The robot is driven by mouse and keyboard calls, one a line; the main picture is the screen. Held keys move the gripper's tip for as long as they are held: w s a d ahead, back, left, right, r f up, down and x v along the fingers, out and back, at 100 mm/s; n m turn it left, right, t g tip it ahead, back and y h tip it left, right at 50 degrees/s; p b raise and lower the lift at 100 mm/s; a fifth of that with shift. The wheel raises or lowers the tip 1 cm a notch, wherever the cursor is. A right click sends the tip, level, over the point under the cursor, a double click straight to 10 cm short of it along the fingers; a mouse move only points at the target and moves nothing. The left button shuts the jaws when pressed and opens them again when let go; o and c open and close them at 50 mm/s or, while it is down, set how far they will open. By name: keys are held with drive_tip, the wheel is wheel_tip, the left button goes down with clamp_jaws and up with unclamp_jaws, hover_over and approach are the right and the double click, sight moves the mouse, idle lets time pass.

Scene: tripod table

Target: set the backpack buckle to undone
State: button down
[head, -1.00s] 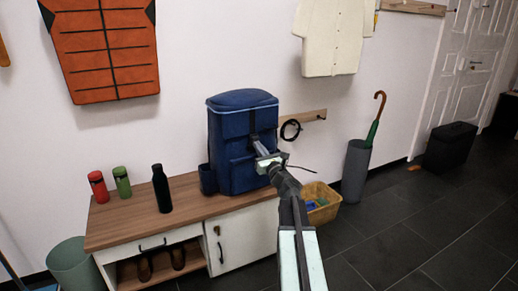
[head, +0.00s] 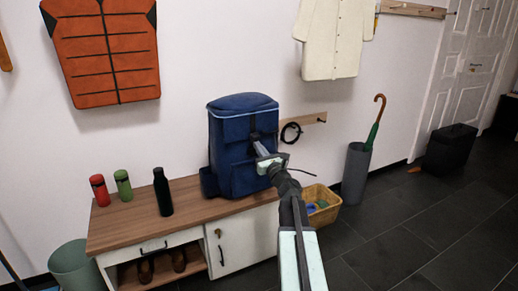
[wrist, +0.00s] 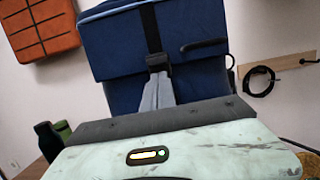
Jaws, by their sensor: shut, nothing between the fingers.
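The blue backpack (head: 228,150) stands upright on the wooden bench top, and it fills the middle of the wrist view (wrist: 110,50). A dark strap (wrist: 150,25) runs down its front to the black buckle (wrist: 157,60). My gripper (wrist: 157,82) is shut and empty, its grey fingertips just below the buckle in the picture. I cannot tell whether they touch it. The buckle's lower part is hidden by the fingers, so whether it is clipped is unclear. In the head view, my gripper (head: 258,142) is at the backpack's front.
On the bench (head: 130,222) left of the backpack stand a dark bottle (head: 162,190), a green one (head: 122,185) and a red one (head: 99,190). A yellow basket (head: 322,215) and an umbrella stand (head: 355,175) are at the right.

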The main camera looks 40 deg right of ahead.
drive_tip(key=s+a+f+b, duration=0.1)
drive_tip(key=s+f+b, duration=0.3)
drive_tip(key=s, duration=0.5)
drive_tip(key=shift+s+a+f, duration=0.15)
drive_tip(key=shift+s+f, duration=0.2)
drive_tip(key=shift+f, duration=0.3)
